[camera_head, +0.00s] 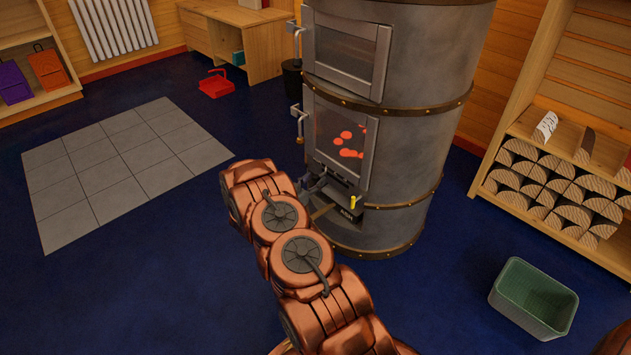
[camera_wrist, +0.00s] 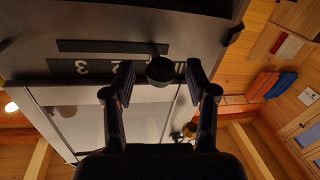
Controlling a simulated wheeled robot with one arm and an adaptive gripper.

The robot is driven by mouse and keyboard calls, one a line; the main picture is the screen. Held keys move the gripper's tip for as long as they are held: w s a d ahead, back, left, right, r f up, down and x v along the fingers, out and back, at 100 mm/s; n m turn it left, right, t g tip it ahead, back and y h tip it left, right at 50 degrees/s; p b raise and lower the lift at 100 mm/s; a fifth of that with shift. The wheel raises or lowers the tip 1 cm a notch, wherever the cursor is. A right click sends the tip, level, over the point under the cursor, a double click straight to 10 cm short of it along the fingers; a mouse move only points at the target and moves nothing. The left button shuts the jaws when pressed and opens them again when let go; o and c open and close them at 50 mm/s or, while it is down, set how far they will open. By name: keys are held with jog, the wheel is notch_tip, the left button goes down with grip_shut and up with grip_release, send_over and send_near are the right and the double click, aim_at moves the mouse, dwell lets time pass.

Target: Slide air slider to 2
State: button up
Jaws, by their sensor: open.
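The stove (camera_head: 415,120) is a grey metal cylinder with a glass door. Low on its front is a dark plate (camera_wrist: 65,67) with pale numerals. A 3 reads clearly in the wrist view; another mark, apparently a 2, is partly hidden by the left finger. A round dark knob (camera_wrist: 160,70), which appears to be the air slider's, sits to the right of these marks. My gripper (camera_wrist: 160,82) is open, its fingers on either side of the knob with visible gaps. In the head view, my gripper (camera_head: 315,186) is at the stove's lower front; its fingertips are hard to make out.
A yellow-tipped handle (camera_head: 353,202) is close to the right of my gripper. Door handles (camera_head: 298,125) project at the stove's left. A log rack (camera_head: 555,180) and green bin (camera_head: 533,298) are on the right. Grey floor tiles (camera_head: 120,165) are clear at left.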

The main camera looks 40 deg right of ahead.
jog(key=shift+w+d, duration=0.2)
jog(key=shift+d, duration=0.55)
grip_shut()
